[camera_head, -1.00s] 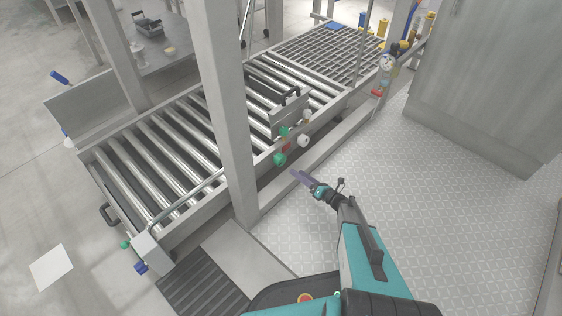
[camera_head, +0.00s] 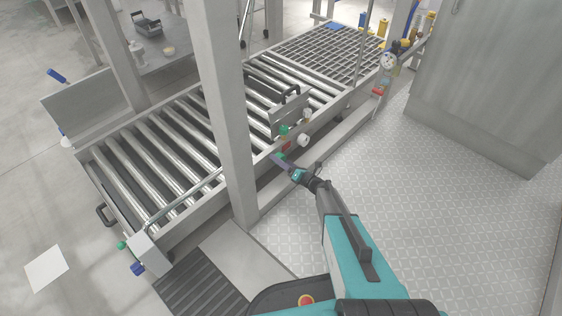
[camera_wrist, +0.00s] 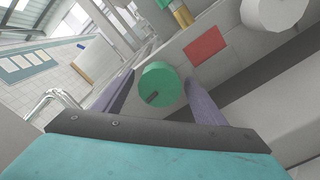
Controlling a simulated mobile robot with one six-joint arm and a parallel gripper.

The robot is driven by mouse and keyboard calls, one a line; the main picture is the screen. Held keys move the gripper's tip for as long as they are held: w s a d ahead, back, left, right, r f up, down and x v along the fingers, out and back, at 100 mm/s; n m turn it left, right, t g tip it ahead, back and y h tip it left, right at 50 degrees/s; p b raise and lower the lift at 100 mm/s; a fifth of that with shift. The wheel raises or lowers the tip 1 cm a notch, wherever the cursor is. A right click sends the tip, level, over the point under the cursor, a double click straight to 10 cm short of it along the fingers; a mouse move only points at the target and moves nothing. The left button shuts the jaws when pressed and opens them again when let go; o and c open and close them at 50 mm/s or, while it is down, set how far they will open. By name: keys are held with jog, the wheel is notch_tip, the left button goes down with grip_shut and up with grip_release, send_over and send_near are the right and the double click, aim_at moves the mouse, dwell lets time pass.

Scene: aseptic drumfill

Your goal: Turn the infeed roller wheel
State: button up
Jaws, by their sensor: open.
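A round green wheel (camera_wrist: 160,85) with a dark slot near its rim sits on the side rail of the roller conveyor (camera_head: 180,140). I take it as the infeed roller wheel, but no label is readable. My gripper (camera_wrist: 160,77) is open, with one purple finger on each side of the green wheel. I cannot tell whether the fingers touch it. In the head view my gripper (camera_head: 279,159) is at the rail, and it partly covers the wheel.
A red plate (camera_wrist: 206,43) and a white knob (camera_wrist: 272,12) are beside the wheel. A grey post (camera_head: 228,110) stands left of my gripper. The patterned floor (camera_head: 400,190) at right is clear.

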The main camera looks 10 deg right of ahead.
jog(key=shift+w+a, duration=0.1)
jog(key=shift+w, duration=0.05)
jog(key=c, duration=0.9)
jog(key=shift+d, duration=0.2)
jog(key=shift+c, duration=0.7)
jog(key=shift+a, duration=0.1)
jog(key=shift+m, duration=0.5)
